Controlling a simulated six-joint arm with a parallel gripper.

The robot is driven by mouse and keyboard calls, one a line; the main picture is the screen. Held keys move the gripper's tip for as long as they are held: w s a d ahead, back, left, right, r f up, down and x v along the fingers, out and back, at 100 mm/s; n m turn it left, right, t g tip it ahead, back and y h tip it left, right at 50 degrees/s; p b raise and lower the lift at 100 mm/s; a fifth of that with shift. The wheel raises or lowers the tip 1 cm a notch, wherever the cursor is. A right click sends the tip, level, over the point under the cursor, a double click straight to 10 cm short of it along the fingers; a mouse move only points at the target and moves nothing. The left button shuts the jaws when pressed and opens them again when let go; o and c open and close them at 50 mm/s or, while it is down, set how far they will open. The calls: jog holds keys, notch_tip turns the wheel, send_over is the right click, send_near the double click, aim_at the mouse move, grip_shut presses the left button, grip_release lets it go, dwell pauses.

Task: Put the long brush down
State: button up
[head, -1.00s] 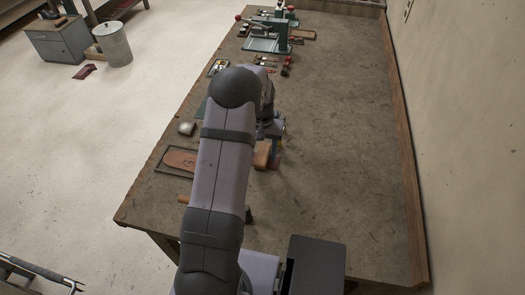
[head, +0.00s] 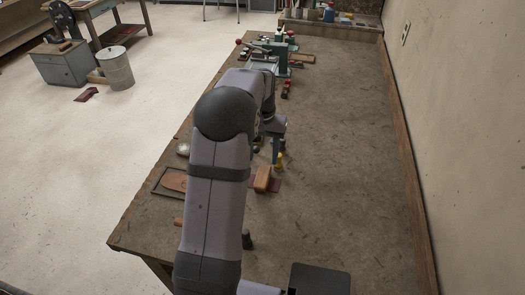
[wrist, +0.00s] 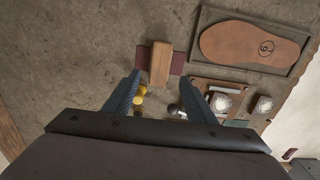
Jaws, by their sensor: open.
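My gripper (head: 276,146) is open and empty above the bench, its two blue fingers apart in the wrist view (wrist: 160,94). A tan wooden block (wrist: 161,63) lies across a dark red piece (wrist: 177,62) just beyond the fingertips; the block also shows in the head view (head: 262,178). A small yellow thing (wrist: 139,96) is near the left finger and shows just below the gripper in the head view (head: 280,160). I cannot make out for sure which thing is the long brush. My arm hides part of the bench in the head view.
A sole marked 6 (wrist: 262,47) lies in a dark tray (wrist: 211,17). A green machine (head: 281,50) stands farther up the bench. The right side of the bench (head: 350,160) is clear.

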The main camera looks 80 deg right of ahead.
jog(key=shift+r, duration=1.5)
jog(key=w+a+n, duration=0.8)
jog(key=w+a, duration=1.1)
jog(key=w, duration=0.3)
jog(key=w+a+f+n, duration=0.1)
jog(key=w+a+n, duration=0.1)
jog(key=a, duration=0.5)
jog(key=w+a+f+n, duration=0.1)
jog(key=w+a+n, duration=0.1)
jog(key=a, duration=0.5)
jog(key=s+a+f+n, duration=0.1)
jog(key=s+a+n, duration=0.2)
jog(key=a, duration=0.4)
jog(key=s+a+f+n, duration=0.2)
jog(key=s+a+n, duration=0.1)
jog(key=a, duration=0.5)
jog(key=shift+s+a+f, duration=0.15)
jog(key=shift+s+a, duration=0.05)
jog(key=shift+s, duration=0.05)
jog(key=shift+o, duration=0.5)
